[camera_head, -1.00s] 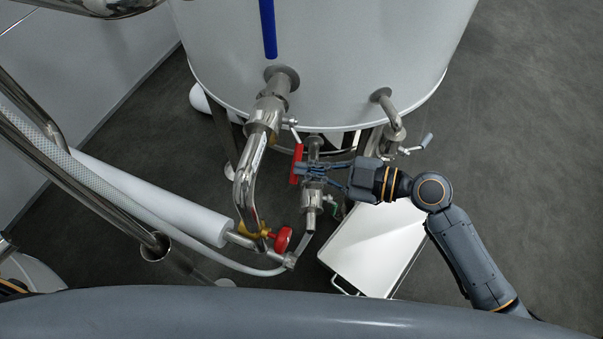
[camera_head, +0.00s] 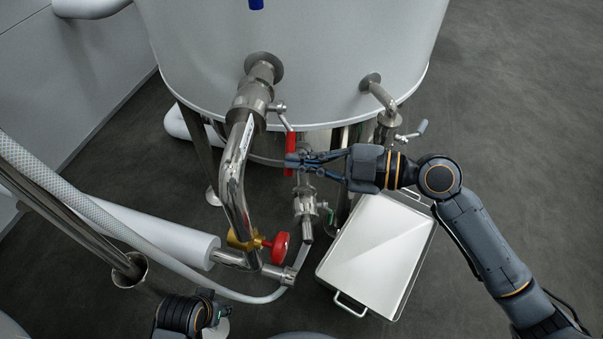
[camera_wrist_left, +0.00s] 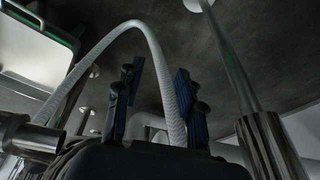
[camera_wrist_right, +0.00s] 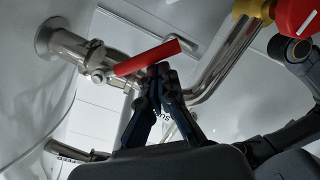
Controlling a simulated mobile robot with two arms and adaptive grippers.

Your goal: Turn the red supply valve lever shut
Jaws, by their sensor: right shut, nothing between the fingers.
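The red lever (camera_head: 290,154) hangs from the valve (camera_head: 254,100) on the pipe leaving the tank, its handle pointing down in the head view. It also shows in the right wrist view (camera_wrist_right: 147,57), running diagonally just beyond the fingertips. My right gripper (camera_head: 292,160) is shut and empty, its fingertips at the lever's lower part; I cannot tell whether they touch it. Its closed fingers show in the right wrist view (camera_wrist_right: 160,72). My left gripper (camera_wrist_left: 157,85) is open and empty, low at the bottom left of the head view, near the white hose.
A red round knob (camera_head: 280,248) sits on a brass valve below. A white hose (camera_head: 75,212) and pipes fill the left. The tank (camera_head: 310,60) stands behind. A pale tray (camera_head: 378,255) lies below my right arm. The floor at right is clear.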

